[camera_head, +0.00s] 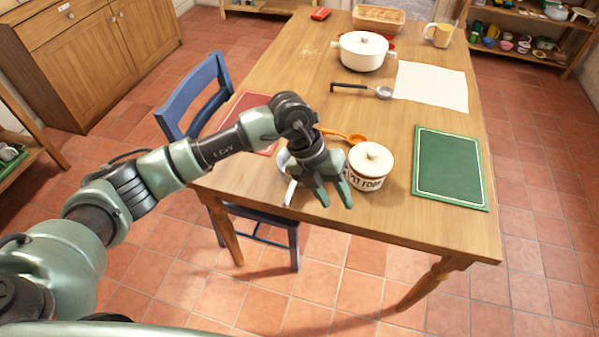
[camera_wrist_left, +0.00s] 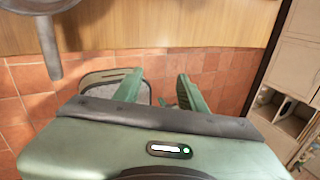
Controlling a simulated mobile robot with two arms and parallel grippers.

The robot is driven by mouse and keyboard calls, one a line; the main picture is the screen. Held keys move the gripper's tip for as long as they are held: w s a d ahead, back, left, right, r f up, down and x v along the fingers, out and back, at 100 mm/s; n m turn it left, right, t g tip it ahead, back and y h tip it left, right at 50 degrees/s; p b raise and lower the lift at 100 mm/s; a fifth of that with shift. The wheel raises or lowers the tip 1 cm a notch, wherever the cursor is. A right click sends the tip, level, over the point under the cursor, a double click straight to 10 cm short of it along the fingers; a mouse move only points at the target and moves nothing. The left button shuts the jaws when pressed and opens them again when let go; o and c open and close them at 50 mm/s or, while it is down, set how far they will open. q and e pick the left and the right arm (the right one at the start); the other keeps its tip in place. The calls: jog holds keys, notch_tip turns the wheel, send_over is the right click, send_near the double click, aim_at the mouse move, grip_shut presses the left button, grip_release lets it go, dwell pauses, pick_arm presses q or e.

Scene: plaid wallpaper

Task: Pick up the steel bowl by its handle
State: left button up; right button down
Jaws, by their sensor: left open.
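The steel bowl (camera_head: 282,160) is mostly hidden behind my left gripper in the head view; a pale edge and its handle (camera_head: 290,192) show to the left of the fingers. In the left wrist view a grey round rim (camera_wrist_left: 38,5) shows at the top left, with its handle (camera_wrist_left: 53,52) pointing down the picture. My left gripper (camera_head: 336,203) is open over the near table edge, to the right of the handle. In the left wrist view its fingers (camera_wrist_left: 162,92) are apart with nothing between them. My right gripper is not in view.
A lidded PET FOOD pot (camera_head: 367,178) stands close to the right of my left gripper. An orange spoon (camera_head: 345,136) lies behind it. A green mat (camera_head: 450,170) lies at right, a white pot (camera_head: 362,53) farther back. A blue chair (camera_head: 195,92) stands on the left.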

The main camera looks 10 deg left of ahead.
aim_at(289, 193)
pick_arm(q)
jog(key=w+a+y, duration=0.1)
jog(key=a, duration=0.2)
jog(key=w+a+y, duration=0.1)
jog(key=a+y, duration=0.1)
jog(key=a, duration=0.2)
jog(key=w+a+n+y, duration=0.1)
jog(key=a+y, duration=0.1)
jog(key=a, duration=0.2)
jog(key=shift+w+r+t, duration=0.1)
jog(key=shift+w+t, duration=0.2)
jog(key=shift+a+f, duration=0.25)
jog(key=shift+f, duration=0.05)
jog(key=f, duration=0.2)
jog(key=f+p, duration=0.1)
jog(key=f, duration=0.1)
jog(key=f+p, duration=0.1)
jog(key=f, duration=0.1)
jog(key=shift+s+f, duration=0.15)
jog(key=shift+s, duration=0.15)
jog(key=shift+f, duration=0.4)
grip_shut()
jog(key=shift+r, duration=0.1)
